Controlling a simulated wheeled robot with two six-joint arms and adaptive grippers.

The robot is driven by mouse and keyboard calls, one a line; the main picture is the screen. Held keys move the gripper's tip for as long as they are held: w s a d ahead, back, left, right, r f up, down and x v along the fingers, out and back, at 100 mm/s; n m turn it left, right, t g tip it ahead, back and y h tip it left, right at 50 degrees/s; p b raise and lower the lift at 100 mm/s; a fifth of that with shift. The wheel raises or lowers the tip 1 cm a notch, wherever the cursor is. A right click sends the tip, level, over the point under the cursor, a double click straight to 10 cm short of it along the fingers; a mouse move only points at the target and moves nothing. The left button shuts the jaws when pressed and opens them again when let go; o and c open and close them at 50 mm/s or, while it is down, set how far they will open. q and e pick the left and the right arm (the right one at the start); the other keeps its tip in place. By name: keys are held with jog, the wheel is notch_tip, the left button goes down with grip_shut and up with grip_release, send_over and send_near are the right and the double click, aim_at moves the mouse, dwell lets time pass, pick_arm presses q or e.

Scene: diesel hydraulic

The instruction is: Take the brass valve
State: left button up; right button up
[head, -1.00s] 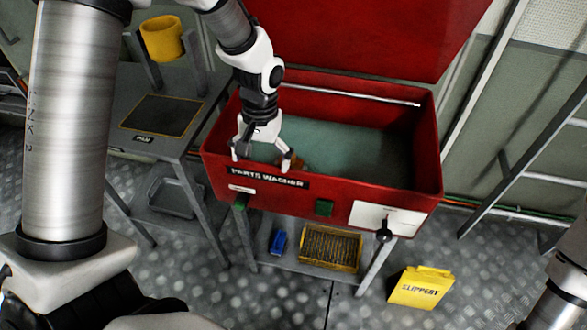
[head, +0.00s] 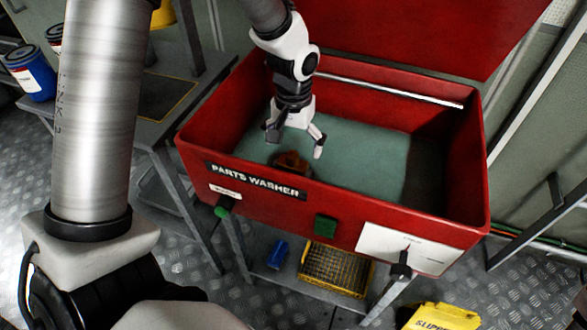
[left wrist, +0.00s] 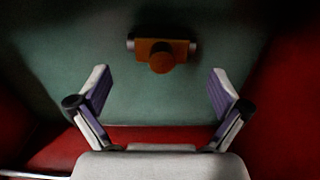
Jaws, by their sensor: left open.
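The brass valve (head: 290,162) is an orange-brown part on the green floor of the red parts washer (head: 330,210), near its front wall. In the left wrist view the valve (left wrist: 163,52) shows a round knob and a pale end on each side. It lies ahead of the fingertips, centred between them and apart from them. My left gripper (head: 296,143) reaches down into the washer above the valve, its fingers spread and empty; both open fingers also show in the left wrist view (left wrist: 160,90). My right gripper is not in view.
The washer's red walls surround the left gripper, with the raised lid (head: 410,35) behind. A grey side table (head: 215,75) stands to the left, with a blue can (head: 30,75) beyond. A yellow basket (head: 337,268) and a blue item (head: 278,254) are on the shelf below.

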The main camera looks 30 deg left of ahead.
aim_at(292, 156)
pick_arm(q)
notch_tip(292, 156, down, 5)
jog(key=shift+a+r+b, duration=0.1)
jog(key=shift+r+b, duration=0.1)
jog(key=shift+b, duration=0.25)
jog(key=shift+r, duration=0.1)
jog(key=shift+s+r, duration=0.1)
jog(key=c, duration=1.6)
jog(key=shift+s, duration=0.1)
grip_shut()
